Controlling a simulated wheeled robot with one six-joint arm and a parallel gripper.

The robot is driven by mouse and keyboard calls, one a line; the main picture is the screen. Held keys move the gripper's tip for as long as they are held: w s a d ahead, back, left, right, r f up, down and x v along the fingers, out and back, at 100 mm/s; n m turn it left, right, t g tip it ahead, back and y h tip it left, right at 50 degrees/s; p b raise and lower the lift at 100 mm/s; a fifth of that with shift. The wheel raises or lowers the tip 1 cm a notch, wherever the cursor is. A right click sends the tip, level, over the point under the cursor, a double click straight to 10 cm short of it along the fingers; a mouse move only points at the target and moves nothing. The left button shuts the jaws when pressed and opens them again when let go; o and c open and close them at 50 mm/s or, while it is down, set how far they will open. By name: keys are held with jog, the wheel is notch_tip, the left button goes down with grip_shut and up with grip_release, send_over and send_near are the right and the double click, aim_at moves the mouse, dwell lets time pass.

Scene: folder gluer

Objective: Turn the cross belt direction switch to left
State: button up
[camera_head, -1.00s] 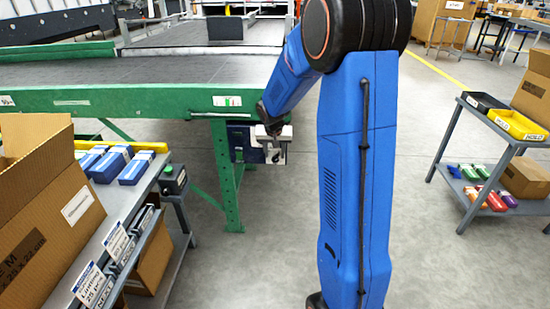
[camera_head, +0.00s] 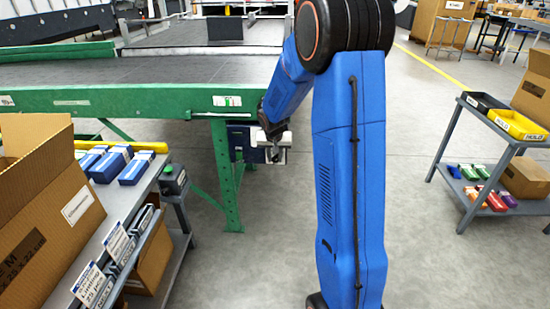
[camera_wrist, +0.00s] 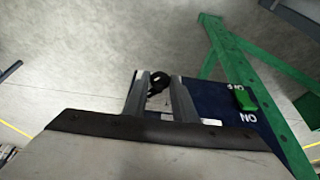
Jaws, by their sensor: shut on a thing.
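The dark blue control box (camera_head: 237,143) hangs under the green conveyor frame, beside its leg. In the wrist view the blue panel (camera_wrist: 212,108) carries a green rocker switch (camera_wrist: 246,99) with white lettering on both sides. A black rotary knob (camera_wrist: 157,80), which looks like the direction switch, sits between my fingertips. My gripper (camera_wrist: 158,84) is shut on this knob, with one finger on each side. In the head view my gripper (camera_head: 276,152) is at the box's right side, and the knob cannot be made out clearly. The knob's pointing direction is not readable.
The green conveyor frame (camera_head: 130,100) runs above the box, and its green leg (camera_head: 226,180) stands close by. A grey shelf cart (camera_head: 130,205) with cartons and blue packs is at the left. Another cart (camera_head: 455,135) stands at the right. The floor between is clear.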

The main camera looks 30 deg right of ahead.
jog(key=shift+w+a+h, duration=0.1)
jog(key=shift+a+h, duration=0.05)
jog(key=shift+h, duration=0.15)
jog(key=shift+w+a+f+n+g+h, duration=0.1)
jog(key=shift+a+n+g+h, duration=0.1)
jog(key=shift+g+h, duration=0.4)
jog(key=shift+w+a+n+g+h, duration=0.1)
jog(key=shift+n+g+h, duration=0.1)
jog(key=shift+g+h, duration=0.35)
jog(key=h, duration=0.1)
jog(key=g+h, duration=0.1)
jog(key=n+g+h, duration=0.1)
jog(key=h, duration=0.1)
jog(key=shift+w+a+f, duration=0.2)
jog(key=shift+a+f, duration=0.05)
jog(key=h, duration=0.2)
jog(key=n+g+h, duration=0.1)
jog(key=shift+w+a+f+g+h, duration=0.1)
jog(key=shift+a+f+g+h, duration=0.15)
jog(key=shift+f+h, duration=0.1)
jog(key=g+h, duration=0.1)
jog(key=h, duration=0.1)
jog(key=n+h, duration=0.1)
jog(key=h, duration=0.1)
jog(key=shift+f+n+g, duration=0.3)
jog(key=shift+f+g, duration=0.1)
jog(key=shift+h, duration=0.3)
jog(key=o, duration=1)
